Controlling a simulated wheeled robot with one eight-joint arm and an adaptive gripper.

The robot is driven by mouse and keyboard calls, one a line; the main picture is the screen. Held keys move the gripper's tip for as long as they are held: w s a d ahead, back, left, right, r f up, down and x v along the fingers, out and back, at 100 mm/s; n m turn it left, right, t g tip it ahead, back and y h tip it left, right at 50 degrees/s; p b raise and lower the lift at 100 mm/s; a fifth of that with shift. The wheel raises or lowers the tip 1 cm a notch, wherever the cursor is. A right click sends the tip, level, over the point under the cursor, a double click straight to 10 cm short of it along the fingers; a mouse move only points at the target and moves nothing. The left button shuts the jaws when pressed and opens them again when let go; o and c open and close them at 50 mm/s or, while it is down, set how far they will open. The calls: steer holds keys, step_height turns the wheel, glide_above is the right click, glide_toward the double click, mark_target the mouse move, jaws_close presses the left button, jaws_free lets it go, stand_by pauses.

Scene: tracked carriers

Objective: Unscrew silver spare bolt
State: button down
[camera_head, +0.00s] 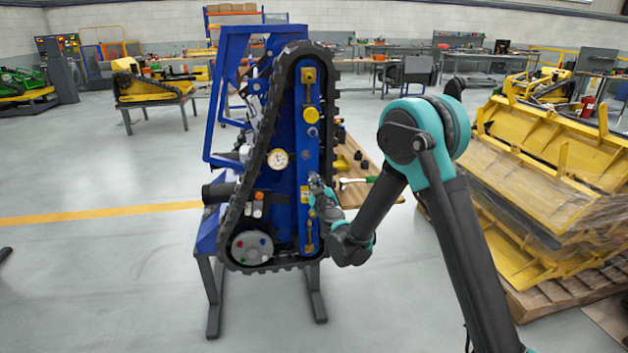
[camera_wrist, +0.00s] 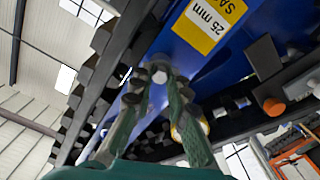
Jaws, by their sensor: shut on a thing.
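The silver bolt (camera_wrist: 159,73) shows its pale head between my fingertips in the wrist view, against the blue side beam (camera_wrist: 245,45) of the tracked carrier. My gripper (camera_wrist: 158,82) has two green fingers closed on the bolt from either side. In the head view, the upright carrier has a black rubber track (camera_head: 262,135) around its blue beam (camera_head: 309,150). My gripper (camera_head: 316,186) is at the lower middle of that beam. The bolt is too small and too covered to make out in the head view.
A yellow "25 mm SAG" label (camera_wrist: 209,22) is beside the bolt. An orange-tipped part (camera_wrist: 274,106) sticks out nearby. A round gauge (camera_head: 278,159) and a grey disc (camera_head: 252,247) are on the carrier.

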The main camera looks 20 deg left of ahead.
steer(key=n, duration=0.9)
steer(key=shift+n, duration=0.3)
steer(key=c, duration=1.6)
jaws_free()
steer(key=shift+c, duration=0.2)
